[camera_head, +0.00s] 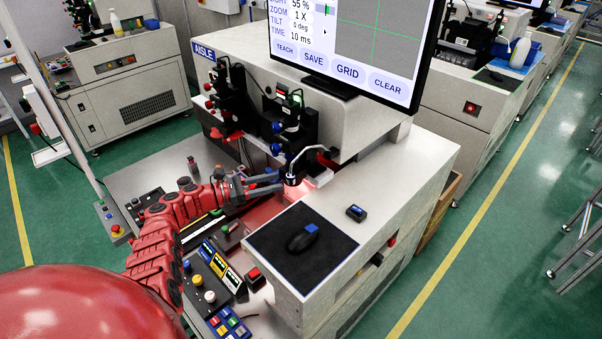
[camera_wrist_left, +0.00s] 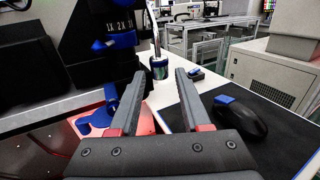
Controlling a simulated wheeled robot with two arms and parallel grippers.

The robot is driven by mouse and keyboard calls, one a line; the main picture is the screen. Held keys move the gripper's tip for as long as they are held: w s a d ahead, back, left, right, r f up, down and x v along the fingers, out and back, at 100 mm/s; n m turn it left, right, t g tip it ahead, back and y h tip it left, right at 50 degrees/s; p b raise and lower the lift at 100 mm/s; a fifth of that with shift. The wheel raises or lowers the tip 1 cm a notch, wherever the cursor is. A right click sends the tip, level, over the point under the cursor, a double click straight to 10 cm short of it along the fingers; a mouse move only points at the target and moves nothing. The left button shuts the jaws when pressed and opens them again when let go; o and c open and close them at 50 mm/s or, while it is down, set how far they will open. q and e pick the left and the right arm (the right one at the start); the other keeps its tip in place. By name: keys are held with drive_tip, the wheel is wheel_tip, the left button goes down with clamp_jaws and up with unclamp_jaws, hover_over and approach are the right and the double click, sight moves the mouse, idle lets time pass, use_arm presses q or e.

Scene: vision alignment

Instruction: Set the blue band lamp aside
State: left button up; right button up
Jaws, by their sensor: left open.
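The blue band lamp (camera_head: 292,180) hangs at the end of a thin bent metal neck in front of the machine, with its dark head pointing down over a red-lit surface. In the left wrist view the lamp (camera_wrist_left: 158,67) shows its blue band and a glowing lower end. My left gripper (camera_head: 281,182) is open and reaches in from the left, with its fingertips close to the lamp head. In the left wrist view the lamp appears between the tips of my left gripper (camera_wrist_left: 160,76), at or just beyond them; contact cannot be told. My right gripper is not in view.
Black camera stages with blue knobs (camera_head: 290,110) stand behind the lamp. A monitor (camera_head: 350,45) is above. A black mat (camera_head: 330,255) with a mouse (camera_head: 302,238) and a small dark device (camera_head: 356,212) lie to the right. A button panel (camera_head: 208,290) is in front.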

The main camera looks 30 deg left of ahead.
use_arm(q)
drive_tip(key=x, duration=0.9)
drive_tip(key=shift+f, duration=0.1)
clamp_jaws()
drive_tip(key=shift+b, duration=0.3)
idle(0.8)
